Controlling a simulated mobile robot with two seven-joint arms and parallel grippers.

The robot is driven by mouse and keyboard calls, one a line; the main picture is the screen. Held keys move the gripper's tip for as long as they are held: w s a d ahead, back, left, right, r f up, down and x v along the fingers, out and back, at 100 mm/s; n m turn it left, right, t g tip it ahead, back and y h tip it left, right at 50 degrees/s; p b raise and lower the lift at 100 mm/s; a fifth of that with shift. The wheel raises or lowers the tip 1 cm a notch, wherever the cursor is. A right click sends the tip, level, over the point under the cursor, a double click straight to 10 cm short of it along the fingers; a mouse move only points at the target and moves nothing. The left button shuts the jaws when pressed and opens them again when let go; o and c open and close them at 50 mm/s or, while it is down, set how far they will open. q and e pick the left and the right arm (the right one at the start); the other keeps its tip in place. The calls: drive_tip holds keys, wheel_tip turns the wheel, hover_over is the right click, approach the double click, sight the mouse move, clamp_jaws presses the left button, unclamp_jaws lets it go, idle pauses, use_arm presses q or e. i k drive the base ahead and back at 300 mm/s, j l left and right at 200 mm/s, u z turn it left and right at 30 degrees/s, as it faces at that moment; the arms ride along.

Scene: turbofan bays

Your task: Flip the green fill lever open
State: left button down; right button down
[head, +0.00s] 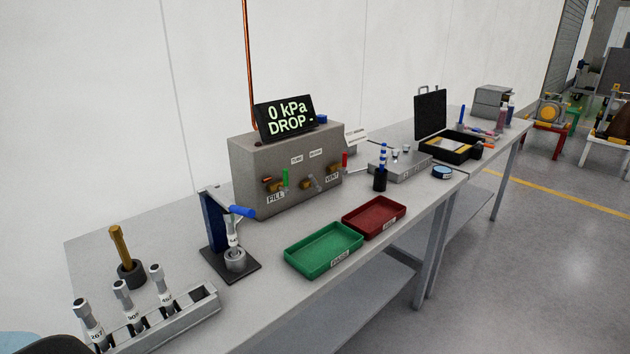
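The green fill lever (285,178) stands upright on the front of a grey test box (245,165), just above the FILL label (275,198). A brass-coloured valve fitting (270,184) sits beside the lever. A red lever (345,160) points up near the VENT label (332,177) at the right of the same face. A display (284,118) on top of the box reads 0 kPa and DROP -. Neither of my grippers shows in the head view, so nothing is seen touching the lever.
A blue-handled press (214,222) stands left of the box. A green tray (324,250) and a red tray (374,216) lie in front. A rack (165,318) with several labelled cylinders is at the near left. A black case (430,115) stands open farther right.

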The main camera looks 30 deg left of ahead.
sight(285, 171)
drive_tip(key=i+l, duration=0.1)
drive_tip(key=l, duration=0.35)
drive_tip(key=i+l, duration=0.1)
drive_tip(key=l, duration=0.3)
drive_tip(key=i+l+u, duration=0.1)
drive_tip(key=l, duration=0.35)
